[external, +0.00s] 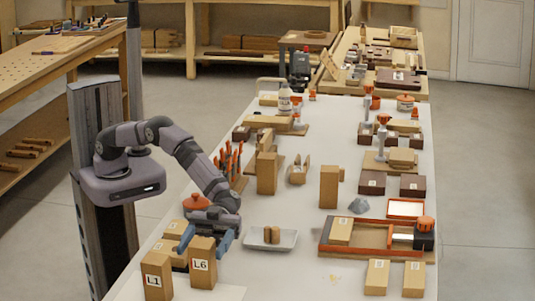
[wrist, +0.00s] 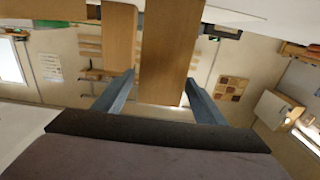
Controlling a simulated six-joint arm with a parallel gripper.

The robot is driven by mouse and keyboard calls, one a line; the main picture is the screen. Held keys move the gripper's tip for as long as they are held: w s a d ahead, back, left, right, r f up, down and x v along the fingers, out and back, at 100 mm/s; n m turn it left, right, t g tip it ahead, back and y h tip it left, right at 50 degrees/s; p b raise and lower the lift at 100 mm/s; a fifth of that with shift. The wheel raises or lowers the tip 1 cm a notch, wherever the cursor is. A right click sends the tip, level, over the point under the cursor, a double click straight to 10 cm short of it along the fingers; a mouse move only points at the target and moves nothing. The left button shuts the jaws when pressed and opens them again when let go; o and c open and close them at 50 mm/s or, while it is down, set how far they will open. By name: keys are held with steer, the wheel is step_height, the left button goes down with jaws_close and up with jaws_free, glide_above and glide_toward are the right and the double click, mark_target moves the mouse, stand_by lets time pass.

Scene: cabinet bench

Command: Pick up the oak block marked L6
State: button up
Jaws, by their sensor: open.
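The oak block marked L6 (external: 201,268) stands upright at the near left of the white table in the external view. My gripper (external: 202,240) is open, with one blue finger on each side of the block's upper part. In the wrist view the fingers (wrist: 160,78) reach along both sides of a tall wooden block (wrist: 168,45), which looks like L6. Gaps seem to remain on both sides; whether a finger touches is hard to tell. The block marked L1 (external: 157,277) stands upright just left of L6; a second block (wrist: 118,38) shows beside the left finger in the wrist view.
More oak blocks (external: 176,228) and an orange-lidded item lie behind L6, close to my gripper. A pale tray (external: 288,242) with small pieces sits to the right. An orange-framed tray (external: 325,237) is farther right. Bare table lies between L6 and these trays.

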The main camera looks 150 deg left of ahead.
steer(key=c, duration=1.4)
steer(key=shift+r, duration=5.05)
